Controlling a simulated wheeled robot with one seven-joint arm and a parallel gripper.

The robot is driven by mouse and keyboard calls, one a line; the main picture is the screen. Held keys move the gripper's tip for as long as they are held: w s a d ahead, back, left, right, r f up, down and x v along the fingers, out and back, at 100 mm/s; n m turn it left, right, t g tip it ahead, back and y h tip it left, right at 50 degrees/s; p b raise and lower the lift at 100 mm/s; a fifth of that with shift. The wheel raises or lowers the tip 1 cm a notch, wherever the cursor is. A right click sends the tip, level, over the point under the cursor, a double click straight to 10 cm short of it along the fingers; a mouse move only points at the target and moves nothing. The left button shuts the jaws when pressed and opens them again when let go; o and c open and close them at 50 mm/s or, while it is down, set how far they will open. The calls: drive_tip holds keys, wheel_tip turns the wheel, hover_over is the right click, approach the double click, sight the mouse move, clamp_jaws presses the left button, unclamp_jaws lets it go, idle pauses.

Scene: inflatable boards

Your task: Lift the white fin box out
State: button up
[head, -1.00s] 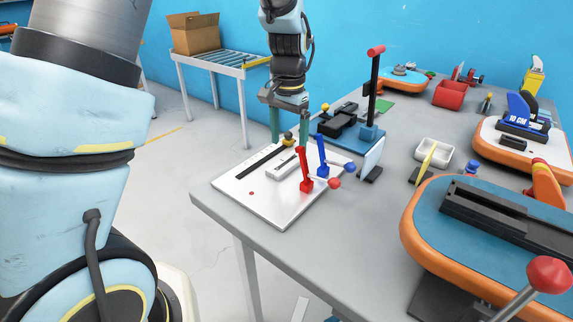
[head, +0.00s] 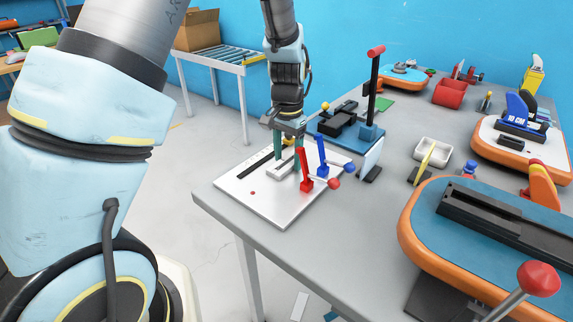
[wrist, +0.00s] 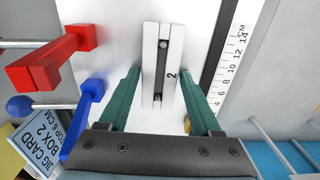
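The white fin box (head: 284,170) is a narrow bar with a dark slot, lying on the white jig plate (head: 262,205). My gripper (head: 289,160) points down over the plate. In the wrist view my gripper (wrist: 162,78) is open, one green finger on each side of the box. I cannot tell whether either finger touches it. A red clamp (head: 306,172) and a blue clamp (head: 322,155) stand with upright arms beside the box, clear of its top.
A ruler (wrist: 228,65) runs along the plate. A jig card (wrist: 42,140) shows at the left of the wrist view. A blue-based press (head: 373,100), a white tray (head: 433,152) and an orange-edged board (head: 420,215) stand to the right.

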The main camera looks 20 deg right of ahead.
clamp_jaws()
idle(0.3)
